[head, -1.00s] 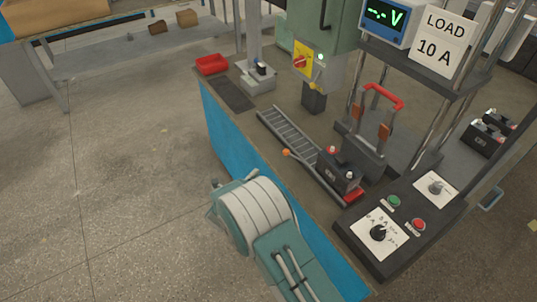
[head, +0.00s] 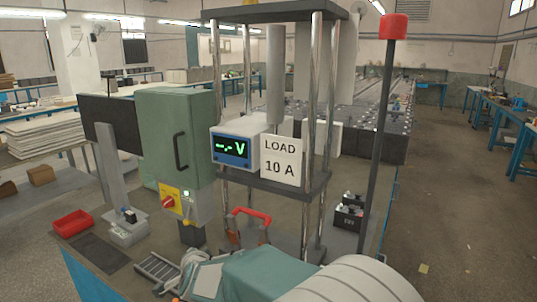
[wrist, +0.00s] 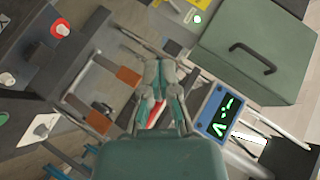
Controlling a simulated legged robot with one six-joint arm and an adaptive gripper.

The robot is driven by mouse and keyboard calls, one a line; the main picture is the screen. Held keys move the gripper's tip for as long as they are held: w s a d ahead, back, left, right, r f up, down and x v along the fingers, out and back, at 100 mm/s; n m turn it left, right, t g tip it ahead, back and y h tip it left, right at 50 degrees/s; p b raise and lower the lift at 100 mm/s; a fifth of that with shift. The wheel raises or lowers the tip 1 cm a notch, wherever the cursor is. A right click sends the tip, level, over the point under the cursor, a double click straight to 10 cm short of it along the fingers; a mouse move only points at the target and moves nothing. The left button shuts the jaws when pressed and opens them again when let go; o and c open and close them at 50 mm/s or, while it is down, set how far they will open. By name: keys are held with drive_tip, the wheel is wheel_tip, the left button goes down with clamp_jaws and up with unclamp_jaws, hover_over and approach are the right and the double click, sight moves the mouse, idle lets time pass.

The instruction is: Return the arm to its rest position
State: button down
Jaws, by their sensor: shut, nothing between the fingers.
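My arm (head: 265,275) lies across the bottom of the head view, in front of the test bench. My gripper (wrist: 158,92) shows in the wrist view with its fingers together and nothing between them. A red handle (wrist: 153,112) shows behind the fingers in the wrist view; I cannot tell how far below it is. In the head view the red handle (head: 251,214) stands above the arm. Whatever is on the near part of the bench is hidden by my arm.
A green cabinet (head: 176,135), a voltmeter (head: 232,148) and a LOAD 10 A sign (head: 281,160) stand behind the arm. Chrome posts (head: 309,130) and a red-topped pole (head: 384,110) rise nearby. A red tray (head: 72,223) and small batteries (head: 349,216) sit on the bench.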

drive_tip(key=s+d+r+n+g, duration=0.25)
drive_tip(key=s+d+r, duration=0.2)
drive_tip(key=d, duration=0.45)
drive_tip(key=s+d+r+n+g, duration=0.1)
drive_tip(key=s+d+r+n, duration=0.25)
drive_tip(key=s+d, duration=0.45)
drive_tip(key=s+d+f+n+g+h, duration=0.25)
drive_tip(key=s+d+h, duration=0.25)
drive_tip(key=s+d, duration=1.25)
drive_tip(key=w+a+f+n+t+y, duration=0.2)
drive_tip(key=w+a+f+n, duration=0.35)
drive_tip(key=w+a, duration=0.55)
drive_tip(key=w+a+f+n+t+y, duration=0.2)
drive_tip(key=w+a+f+n, duration=0.35)
drive_tip(key=w, duration=0.85)
drive_tip(key=s+a+f+n+t+y, duration=0.25)
drive_tip(key=a+f+n+y, duration=0.45)
drive_tip(key=a+f+n, duration=1.05)
drive_tip(key=w+a+f+m, duration=0.1)
drive_tip(key=w+a, duration=0.2)
drive_tip(key=w+a+f+m, duration=0.1)
drive_tip(key=w+a, duration=0.2)
drive_tip(key=a, duration=0.1)
drive_tip(key=w+a+f+m, duration=0.1)
drive_tip(key=w+a+m, duration=0.1)
drive_tip(key=w+a, duration=0.1)
drive_tip(key=shift+w+a+f, duration=0.2)
drive_tip(key=shift+w+a, duration=0.05)
drive_tip(key=shift+w, duration=0.65)
